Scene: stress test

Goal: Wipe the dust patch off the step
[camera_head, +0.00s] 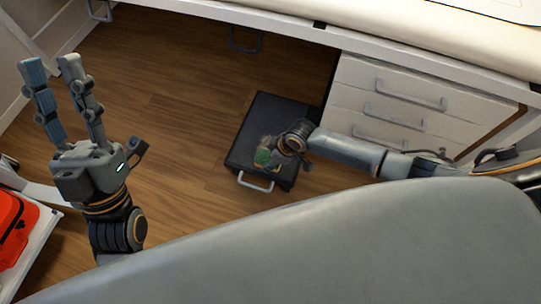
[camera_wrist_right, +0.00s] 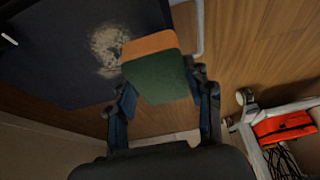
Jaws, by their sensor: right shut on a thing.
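The step (camera_head: 278,108) is a dark, low block with a metal handle at its front, on the wooden floor in the middle of the head view. Its dark top (camera_wrist_right: 50,60) also fills the upper left of the right wrist view. A pale, speckled dust patch (camera_wrist_right: 104,45) lies on it. My right gripper (camera_wrist_right: 162,88) is shut on a green and orange sponge (camera_wrist_right: 155,75), beside and partly over the patch in that view. I cannot tell whether the sponge touches the step. My left gripper (camera_head: 51,67) is open and empty, raised at the left.
A white drawer cabinet (camera_head: 390,100) with metal handles stands right of the step, under a pale worktop (camera_head: 440,30). A red bag (camera_head: 12,228) lies on a white frame at the lower left. The wooden floor (camera_head: 170,80) left of the step is clear.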

